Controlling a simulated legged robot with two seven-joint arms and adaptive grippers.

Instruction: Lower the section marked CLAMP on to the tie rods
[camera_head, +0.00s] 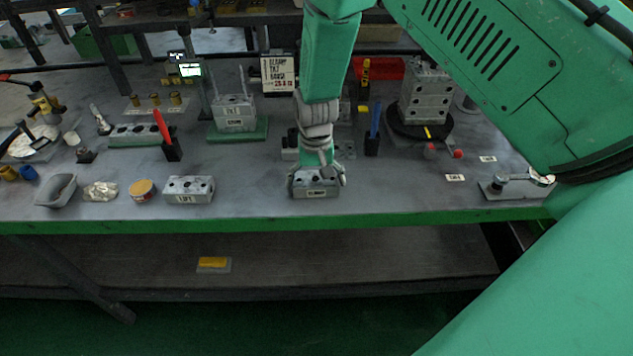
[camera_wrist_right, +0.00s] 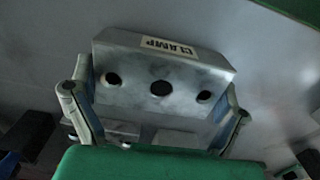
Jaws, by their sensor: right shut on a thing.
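The section marked CLAMP (camera_head: 317,192) is a grey metal block near the front edge of the bench. My right gripper (camera_head: 316,178) is shut on it from above, with a finger at each end. In the right wrist view the CLAMP block (camera_wrist_right: 160,80) shows its label and three dark holes between the fingers. I cannot tell whether it touches the bench. The tie rods (camera_head: 243,80) stand upright, thin and bare at the top, out of a grey stack (camera_head: 235,113) on a green base (camera_head: 238,132), behind and left of my gripper. My left gripper is not in view.
A block marked LIFT (camera_head: 188,190) lies left of my gripper. A red-handled tool (camera_head: 162,128) and a blue-handled one (camera_head: 375,122) stand upright nearby. A taller block stack (camera_head: 426,95) stands on a black round base at the back right. A sign (camera_head: 279,74) stands behind.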

